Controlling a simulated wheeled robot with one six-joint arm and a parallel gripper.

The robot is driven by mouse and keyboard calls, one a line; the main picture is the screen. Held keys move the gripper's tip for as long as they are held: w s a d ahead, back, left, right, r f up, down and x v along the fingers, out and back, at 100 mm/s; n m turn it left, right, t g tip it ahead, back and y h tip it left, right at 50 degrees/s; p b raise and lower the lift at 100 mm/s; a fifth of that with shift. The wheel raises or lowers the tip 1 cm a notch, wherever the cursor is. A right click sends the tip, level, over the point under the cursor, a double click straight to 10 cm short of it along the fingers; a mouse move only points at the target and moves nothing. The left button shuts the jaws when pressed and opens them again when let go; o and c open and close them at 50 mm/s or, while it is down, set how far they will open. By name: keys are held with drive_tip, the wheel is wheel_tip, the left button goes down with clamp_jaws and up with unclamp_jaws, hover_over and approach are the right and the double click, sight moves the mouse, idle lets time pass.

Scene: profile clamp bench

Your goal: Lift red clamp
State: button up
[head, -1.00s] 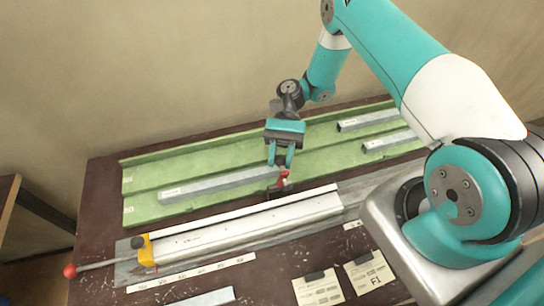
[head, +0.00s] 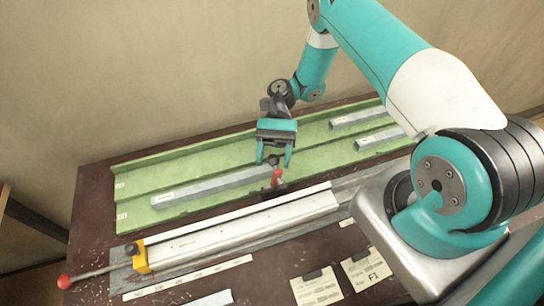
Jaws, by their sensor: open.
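The red clamp (head: 277,178) stands at the back edge of the silver profile rail, near the middle of the bench. Its red part is roughly upright, with a dark base below and a dark tip above. My gripper (head: 274,163) is right above and behind it, pointing down. Its two teal fingers are spread apart, and the clamp's dark tip shows between them. I cannot tell whether a finger touches it. The silver profile (head: 235,230) lies lengthwise in front of the clamp.
A yellow end stop (head: 140,256) with a red-knobbed rod (head: 65,281) is at the rail's left end. A green tray (head: 140,180) behind holds several grey bars (head: 212,186). Label cards (head: 317,288) lie in front. My arm covers the right side.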

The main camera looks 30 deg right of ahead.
wheel_tip(320, 180, up, 8)
drive_tip(key=shift+r+b, duration=0.2)
drive_tip(key=shift+b, duration=0.6)
wheel_tip(320, 180, up, 12)
drive_tip(key=p, duration=1)
drive_tip(key=shift+f, duration=0.25)
drive_tip(key=shift+c, duration=0.5)
